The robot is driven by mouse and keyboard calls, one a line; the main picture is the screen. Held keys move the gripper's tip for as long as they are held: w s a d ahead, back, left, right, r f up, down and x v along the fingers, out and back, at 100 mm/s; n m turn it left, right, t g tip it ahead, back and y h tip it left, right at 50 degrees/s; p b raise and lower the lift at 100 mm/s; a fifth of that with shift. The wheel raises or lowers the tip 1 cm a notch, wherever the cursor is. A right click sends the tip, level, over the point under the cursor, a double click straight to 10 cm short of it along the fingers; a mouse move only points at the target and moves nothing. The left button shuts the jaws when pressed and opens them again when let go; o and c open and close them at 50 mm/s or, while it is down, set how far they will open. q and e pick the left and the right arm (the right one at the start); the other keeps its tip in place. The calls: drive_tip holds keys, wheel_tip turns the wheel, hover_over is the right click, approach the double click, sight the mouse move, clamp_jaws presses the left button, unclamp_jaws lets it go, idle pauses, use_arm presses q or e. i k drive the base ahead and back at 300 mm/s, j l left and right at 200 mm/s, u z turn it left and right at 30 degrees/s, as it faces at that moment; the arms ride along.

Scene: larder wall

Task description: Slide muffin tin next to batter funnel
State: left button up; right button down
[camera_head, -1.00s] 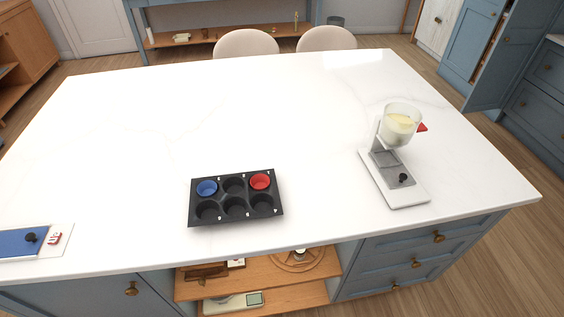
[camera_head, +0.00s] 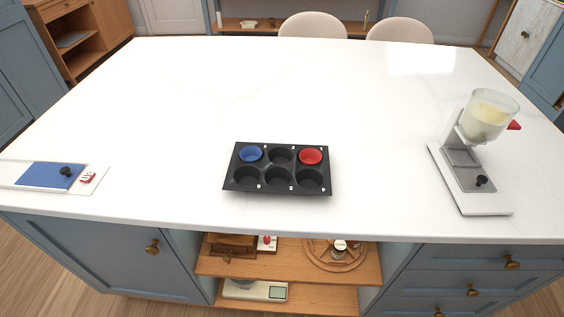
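The black muffin tin (camera_head: 278,169) lies flat near the front middle of the white counter. It has several cups in two rows; a blue liner (camera_head: 250,154) sits in the back left cup and a red liner (camera_head: 311,156) in the back right cup. The batter funnel (camera_head: 488,116) is a clear bowl with pale yellow batter and a red handle, on a white stand with a grey plate and black knob, at the right of the counter. A wide bare stretch of counter separates the tin from the funnel stand. Neither gripper shows.
A white board with a blue panel (camera_head: 50,174) and black knob lies at the counter's left, with a small red and white item (camera_head: 88,177) on it. The counter (camera_head: 380,150) is clear between tin and funnel. Wooden shelves (camera_head: 290,262) under the front edge hold a scale (camera_head: 254,291).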

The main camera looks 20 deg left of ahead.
sight(280, 169)
drive_tip(key=j+z, duration=0.3)
drive_tip(key=j, duration=0.2)
drive_tip(key=k+j+z, duration=0.15)
drive_tip(key=j+z, duration=0.15)
drive_tip(key=j, duration=0.15)
drive_tip(key=k+j+z, duration=0.15)
drive_tip(key=j+z, duration=0.15)
drive_tip(key=j, duration=0.2)
drive_tip(key=k+j+z, duration=0.45)
drive_tip(key=j+z, duration=0.15)
drive_tip(key=j, duration=0.2)
drive_tip(key=k+j+z, duration=0.3)
